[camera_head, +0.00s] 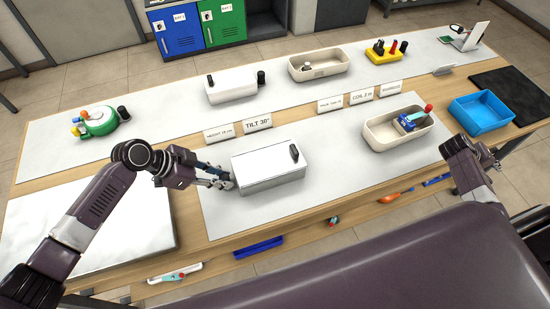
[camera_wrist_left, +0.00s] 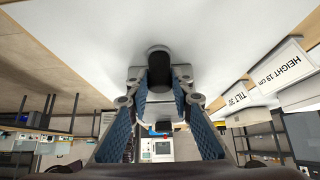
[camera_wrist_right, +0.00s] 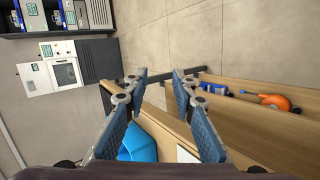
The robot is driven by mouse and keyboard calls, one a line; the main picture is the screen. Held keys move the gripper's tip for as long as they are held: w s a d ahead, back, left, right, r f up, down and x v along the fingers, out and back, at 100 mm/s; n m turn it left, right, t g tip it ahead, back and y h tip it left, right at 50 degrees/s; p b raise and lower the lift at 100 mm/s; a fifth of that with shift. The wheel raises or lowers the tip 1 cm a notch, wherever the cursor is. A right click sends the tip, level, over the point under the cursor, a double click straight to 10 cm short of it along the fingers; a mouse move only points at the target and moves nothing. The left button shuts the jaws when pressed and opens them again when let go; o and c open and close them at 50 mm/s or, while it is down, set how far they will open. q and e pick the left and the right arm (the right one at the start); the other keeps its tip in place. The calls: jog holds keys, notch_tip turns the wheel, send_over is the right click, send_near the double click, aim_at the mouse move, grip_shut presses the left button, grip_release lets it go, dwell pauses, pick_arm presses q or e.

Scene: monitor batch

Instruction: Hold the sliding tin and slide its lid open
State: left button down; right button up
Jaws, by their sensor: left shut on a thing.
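The sliding tin (camera_head: 262,176) is a pale box on the white mat (camera_head: 335,165), in the middle of the head view. A black knob (camera_head: 294,153) stands near the right end of its top. My left gripper (camera_head: 228,183) is at the tin's left end. In the left wrist view its fingers (camera_wrist_left: 159,82) close around a dark rounded part (camera_wrist_left: 158,60), which looks like a handle on the tin. The lid's edge cannot be made out. My right gripper (camera_head: 490,157) is at the far right, away from the tin. In the right wrist view its fingers (camera_wrist_right: 160,76) are apart and empty.
Two signs (camera_head: 219,133) (camera_head: 257,122) stand behind the tin. A beige tray (camera_head: 378,143) with parts is to its right, and a blue bin (camera_head: 483,112) lies near my right gripper. A similar white box (camera_head: 231,88) stands farther back. The mat between tin and tray is clear.

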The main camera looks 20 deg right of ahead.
jog(key=w+d+r+m, duration=0.1)
jog(key=w+r+m, duration=0.1)
jog(key=w+r, duration=0.35)
jog(key=w+r+m, duration=0.1)
jog(key=w+r, duration=0.1)
jog(key=r, duration=0.7)
jog(key=w+a+f+n+t+y, duration=0.1)
jog(key=w+a+t+y, duration=0.3)
jog(key=w+a, duration=1.65)
jog(key=w+a+n+t+y, duration=0.1)
jog(key=w+a+n+y, duration=0.2)
jog(key=a, duration=1.9)
jog(key=r+n+g+y, duration=0.2)
jog(key=g+y, duration=0.1)
jog(key=y, duration=0.1)
send_over(294, 148)
jog(key=shift+w+d+f, duration=0.1)
jog(key=shift+d+f, duration=0.05)
jog(key=shift+s+f, duration=0.15)
jog(key=shift+s, duration=0.05)
jog(key=shift+f, duration=3.4)
